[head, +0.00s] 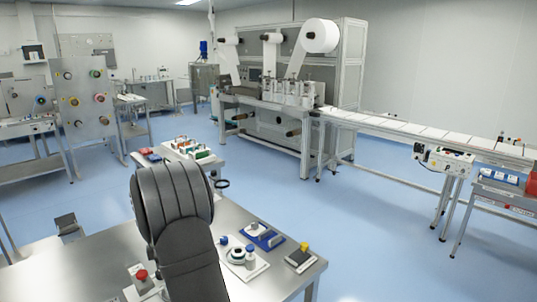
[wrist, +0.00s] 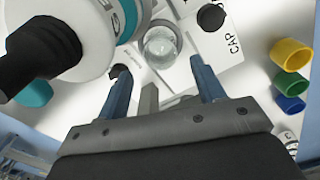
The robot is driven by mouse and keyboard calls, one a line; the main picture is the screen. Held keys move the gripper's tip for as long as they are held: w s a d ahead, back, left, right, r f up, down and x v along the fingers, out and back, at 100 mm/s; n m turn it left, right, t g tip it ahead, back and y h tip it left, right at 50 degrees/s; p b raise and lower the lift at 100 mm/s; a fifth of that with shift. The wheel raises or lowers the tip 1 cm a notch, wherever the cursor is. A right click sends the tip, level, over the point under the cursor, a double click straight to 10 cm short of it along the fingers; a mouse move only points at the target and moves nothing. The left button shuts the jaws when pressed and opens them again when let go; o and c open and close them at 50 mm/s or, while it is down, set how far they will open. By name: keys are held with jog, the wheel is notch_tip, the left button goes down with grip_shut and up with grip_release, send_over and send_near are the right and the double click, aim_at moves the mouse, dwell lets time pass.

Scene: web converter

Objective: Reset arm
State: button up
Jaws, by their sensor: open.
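In the wrist view my gripper (wrist: 157,66) is open, with its two blue fingers spread apart. A small clear round cup (wrist: 160,46) shows beyond the fingertips, and I see nothing clamped. A narrow grey piece (wrist: 149,99) shows between the fingers; I cannot tell what it is. In the head view my dark arm rises over the steel table (head: 105,255), and the gripper cannot be made out there.
The wrist view shows a large white and teal part with a black end (wrist: 40,52) close at upper left. A card marked CAP (wrist: 222,42) and yellow (wrist: 290,54), green and blue rings lie right. The head view shows a tray of parts (head: 248,268) right of my arm.

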notch_tip(320, 180, down, 4)
jog(key=shift+r, duration=1.75)
jog(key=shift+f, duration=0.15)
